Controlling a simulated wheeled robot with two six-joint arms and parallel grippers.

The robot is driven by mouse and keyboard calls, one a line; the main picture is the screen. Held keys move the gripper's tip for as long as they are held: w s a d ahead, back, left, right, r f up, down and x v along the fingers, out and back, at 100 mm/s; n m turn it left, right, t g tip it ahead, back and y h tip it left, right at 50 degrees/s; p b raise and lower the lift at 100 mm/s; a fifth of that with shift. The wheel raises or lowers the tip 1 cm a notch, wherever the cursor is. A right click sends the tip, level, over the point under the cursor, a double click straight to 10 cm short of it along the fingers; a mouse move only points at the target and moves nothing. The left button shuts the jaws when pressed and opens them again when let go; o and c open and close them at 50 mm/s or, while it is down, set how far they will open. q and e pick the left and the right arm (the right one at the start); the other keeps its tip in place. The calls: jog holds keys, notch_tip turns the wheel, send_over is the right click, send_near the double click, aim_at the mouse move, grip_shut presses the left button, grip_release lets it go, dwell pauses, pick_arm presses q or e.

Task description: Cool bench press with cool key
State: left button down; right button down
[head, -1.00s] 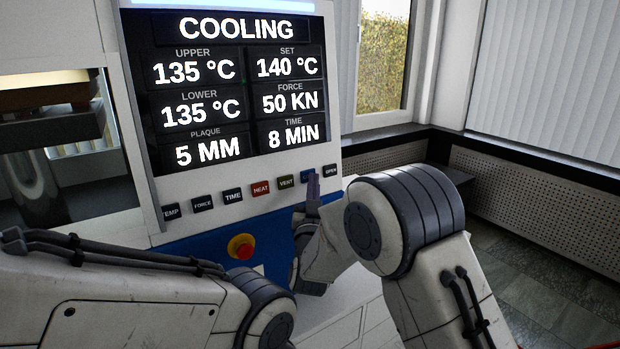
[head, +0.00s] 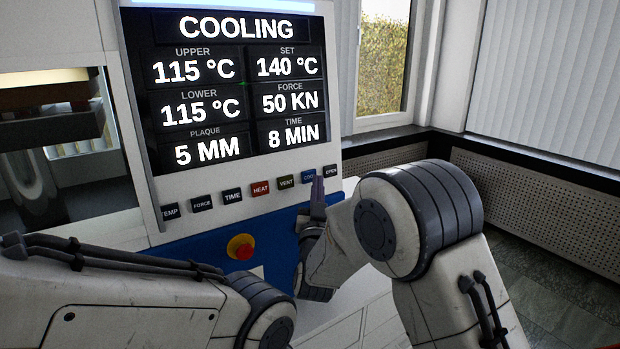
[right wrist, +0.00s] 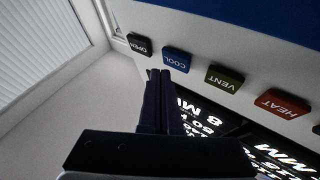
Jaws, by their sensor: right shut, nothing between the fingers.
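The bench press panel has a screen (head: 238,85) reading COOLING, with UPPER and LOWER at 115 °C and SET at 140 °C. Below it is a row of keys. The blue COOL key (head: 308,177) is partly covered by my right gripper (head: 318,188), which is shut and empty. In the right wrist view the COOL key (right wrist: 177,59) shows whole, with the shut fingertips (right wrist: 158,73) close beside it, seemingly apart from it. My left arm comes in at the lower left; its gripper is not in view.
The VENT key (head: 286,182) and OPEN key (head: 331,171) flank the COOL key. A red emergency knob (head: 243,252) on a yellow base sits below the keys. The press opening is at the left. A window and perforated radiator covers (head: 540,195) stand at the right.

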jog(key=s+d, duration=0.1)
jog(key=s+d+b, duration=0.1)
jog(key=s, duration=0.2)
jog(key=shift+d+r, duration=0.35)
jog(key=shift+d, duration=0.05)
dwell(0.4)
jog(key=s+a+f+n+g+y+p, duration=0.1)
jog(key=s+a+f+n+g+y, duration=0.3)
jog(key=s+g, duration=0.3)
jog(key=s+a+f+n+g+y+p, duration=0.1)
jog(key=s+a+f+n+g, duration=0.15)
jog(key=s+f+g, duration=0.4)
jog(key=s+d+f+n+g+h, duration=0.1)
jog(key=s+d+g, duration=0.3)
jog(key=s, duration=0.8)
jog(key=s+d+f+n+g+h, duration=0.1)
jog(key=s+d+f+g+h, duration=0.2)
jog(key=s, duration=0.9)
jog(key=d+g, duration=0.2)
jog(key=d, duration=0.1)
jog(key=shift+d+p, duration=0.3)
jog(key=shift+p, duration=0.1)
